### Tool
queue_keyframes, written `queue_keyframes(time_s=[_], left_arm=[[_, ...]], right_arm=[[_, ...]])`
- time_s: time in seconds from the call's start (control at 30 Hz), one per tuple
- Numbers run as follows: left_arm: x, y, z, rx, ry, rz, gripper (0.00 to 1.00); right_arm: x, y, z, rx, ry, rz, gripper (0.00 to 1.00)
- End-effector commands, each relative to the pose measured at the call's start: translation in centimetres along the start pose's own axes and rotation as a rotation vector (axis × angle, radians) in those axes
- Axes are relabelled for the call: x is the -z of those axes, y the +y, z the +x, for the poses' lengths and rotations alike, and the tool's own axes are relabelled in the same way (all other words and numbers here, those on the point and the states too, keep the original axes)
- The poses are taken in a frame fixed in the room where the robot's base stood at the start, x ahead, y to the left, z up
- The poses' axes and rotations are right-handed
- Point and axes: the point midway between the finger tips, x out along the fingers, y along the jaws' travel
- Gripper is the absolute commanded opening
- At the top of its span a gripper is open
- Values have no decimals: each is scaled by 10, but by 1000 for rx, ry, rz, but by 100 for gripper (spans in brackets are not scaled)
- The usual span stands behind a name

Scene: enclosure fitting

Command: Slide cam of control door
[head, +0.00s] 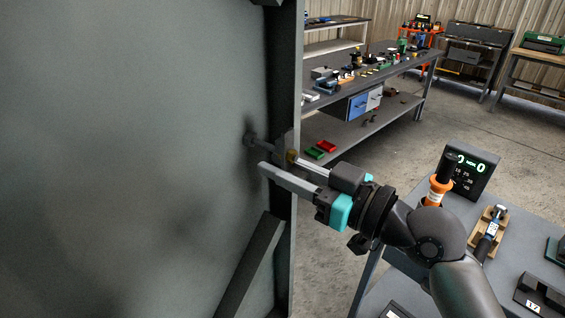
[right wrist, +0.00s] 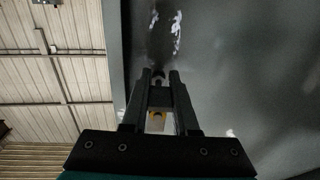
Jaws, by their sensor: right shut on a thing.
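The control door (head: 130,150) is a large grey panel filling the left of the head view, with a dark upright edge (head: 283,80). In the right wrist view the fingertips (right wrist: 160,78) come close together against the door face (right wrist: 250,70), with a yellowish part (right wrist: 155,120) between the fingers. The fingers partly hide the cam. My left gripper is not in view.
A diagonal dark brace (head: 250,265) crosses the door below the gripper. A grey table (head: 500,255) with a digital display (head: 470,170) and an orange-handled tool (head: 440,183) stands at right. A workbench (head: 330,92) with several parts stands behind. Open floor lies between.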

Motion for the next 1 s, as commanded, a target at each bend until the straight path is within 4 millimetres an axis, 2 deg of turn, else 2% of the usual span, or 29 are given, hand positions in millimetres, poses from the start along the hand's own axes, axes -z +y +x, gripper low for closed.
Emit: queue_keyframes(time_s=[0.03, 0.17, 0.2, 0.43, 0.87, 1.0], left_arm=[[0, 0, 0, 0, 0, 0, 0], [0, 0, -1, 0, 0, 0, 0], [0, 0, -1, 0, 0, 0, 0], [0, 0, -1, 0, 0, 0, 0], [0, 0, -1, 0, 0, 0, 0], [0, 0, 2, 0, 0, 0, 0]], right_arm=[[-8, -1, 0, 3, -24, 7, 0], [-8, 0, 0, 3, -24, 7, 0], [-8, 0, 0, 3, -24, 7, 30], [-4, 0, 0, 2, -15, 4, 56], [-2, 0, -1, 1, -8, 2, 57], [-3, 0, -8, 0, -9, 1, 57]])
